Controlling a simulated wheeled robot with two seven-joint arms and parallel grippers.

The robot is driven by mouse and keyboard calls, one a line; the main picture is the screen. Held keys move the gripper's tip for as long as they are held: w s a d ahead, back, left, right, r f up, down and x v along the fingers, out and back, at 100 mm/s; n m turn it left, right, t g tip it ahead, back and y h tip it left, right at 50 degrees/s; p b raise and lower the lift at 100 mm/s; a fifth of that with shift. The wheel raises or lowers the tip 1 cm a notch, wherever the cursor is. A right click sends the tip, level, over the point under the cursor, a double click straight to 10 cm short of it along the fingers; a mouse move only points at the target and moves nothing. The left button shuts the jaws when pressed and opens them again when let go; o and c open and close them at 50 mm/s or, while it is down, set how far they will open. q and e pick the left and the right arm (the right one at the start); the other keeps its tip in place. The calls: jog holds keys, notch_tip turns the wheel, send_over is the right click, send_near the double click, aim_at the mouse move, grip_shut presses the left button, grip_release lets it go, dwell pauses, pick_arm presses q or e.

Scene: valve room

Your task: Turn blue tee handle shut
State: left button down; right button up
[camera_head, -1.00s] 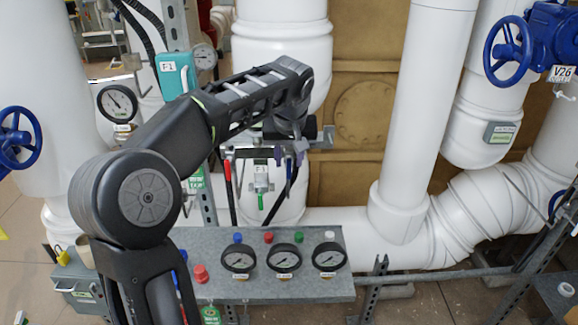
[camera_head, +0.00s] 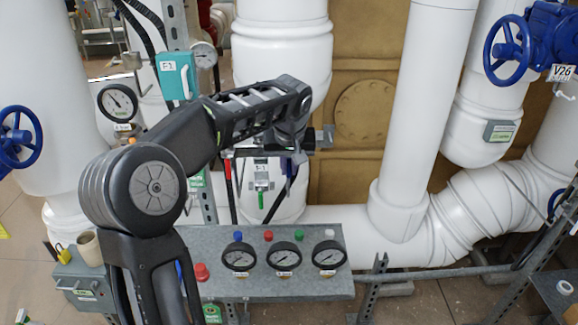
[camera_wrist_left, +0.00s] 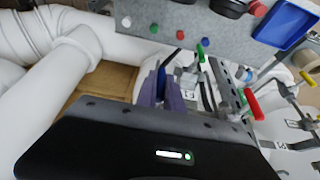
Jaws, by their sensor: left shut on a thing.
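The blue tee handle (camera_wrist_left: 161,84) shows only in part, as a blue strip between the purple fingers in the left wrist view. My left gripper (camera_head: 291,166) is shut on it, in front of the pipework behind the gauge panel. The left wrist view shows the same gripper (camera_wrist_left: 165,92) from behind. The ends of the handle and its stem are mostly hidden by the fingers and the wrist. My right gripper is in neither view.
A red lever (camera_head: 228,172) and a green handle (camera_head: 262,199) are close left of the gripper. Below is a grey panel (camera_head: 215,240) with three gauges and coloured knobs. A thick white pipe (camera_head: 420,110) stands to the right. Blue handwheels (camera_head: 507,50) are farther off.

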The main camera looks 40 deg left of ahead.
pick_arm(q)
jog(key=shift+d+g+y, duration=0.1)
jog(key=shift+g+y, duration=0.2)
dwell(0.5)
jog(key=shift+w+d+r+m+g+y+p, duration=0.1)
jog(key=shift+m+g+y+p, duration=0.3)
jog(key=shift+g+y+p, duration=0.5)
jog(key=m+g+y+p, duration=0.1)
jog(key=g+y, duration=0.1)
jog(key=y, duration=0.2)
jog(key=m+g+y+p, duration=0.1)
jog(key=g+y+p, duration=0.1)
jog(key=y, duration=0.2)
jog(key=m+g+y+p, duration=0.1)
jog(key=y, duration=0.3)
jog(key=shift+w+d+f+m+g+p, duration=0.1)
jog(key=shift+f+m+g+p, duration=0.2)
jog(key=shift+f+g+p, duration=0.1)
jog(key=c, duration=1.5)
grip_release()
